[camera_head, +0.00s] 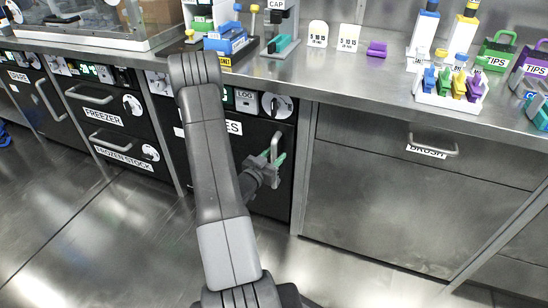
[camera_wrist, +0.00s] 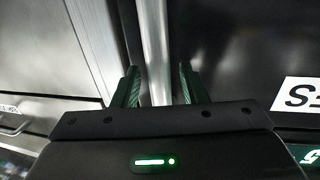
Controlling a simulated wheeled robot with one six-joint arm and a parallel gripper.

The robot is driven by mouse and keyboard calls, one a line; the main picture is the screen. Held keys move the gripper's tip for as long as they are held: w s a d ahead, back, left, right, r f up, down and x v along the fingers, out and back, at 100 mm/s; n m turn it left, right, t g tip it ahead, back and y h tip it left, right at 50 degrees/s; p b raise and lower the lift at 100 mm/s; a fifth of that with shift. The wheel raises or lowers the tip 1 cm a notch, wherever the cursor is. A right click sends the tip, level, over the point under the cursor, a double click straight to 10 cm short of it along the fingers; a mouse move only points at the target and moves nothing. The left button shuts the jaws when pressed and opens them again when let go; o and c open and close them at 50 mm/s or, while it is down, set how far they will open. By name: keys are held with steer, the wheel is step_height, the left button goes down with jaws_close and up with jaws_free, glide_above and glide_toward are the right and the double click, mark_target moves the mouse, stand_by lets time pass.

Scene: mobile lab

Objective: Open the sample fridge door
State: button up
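The sample fridge is the black-fronted unit under the bench, and its door (camera_head: 278,190) looks closed. Its white label is mostly hidden behind my arm, with only "ES" showing; part of it also shows in the wrist view (camera_wrist: 301,95). The door's upright metal handle (camera_head: 277,140) is near its right edge. My gripper (camera_head: 272,160) is at this handle. In the wrist view the handle (camera_wrist: 155,45) runs between the two green-padded fingers (camera_wrist: 160,88), with a small gap visible on each side. The gripper is open around the handle, not clamped on it.
A steel drawer (camera_head: 360,130) and cabinet panel stand right of the fridge. Freezer drawers (camera_head: 105,97) are to the left. The steel bench top (camera_head: 320,80) above carries racks and boxes. The floor (camera_head: 110,235) in front is clear.

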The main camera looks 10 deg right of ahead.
steer(key=shift+w+d, duration=0.1)
jaws_close()
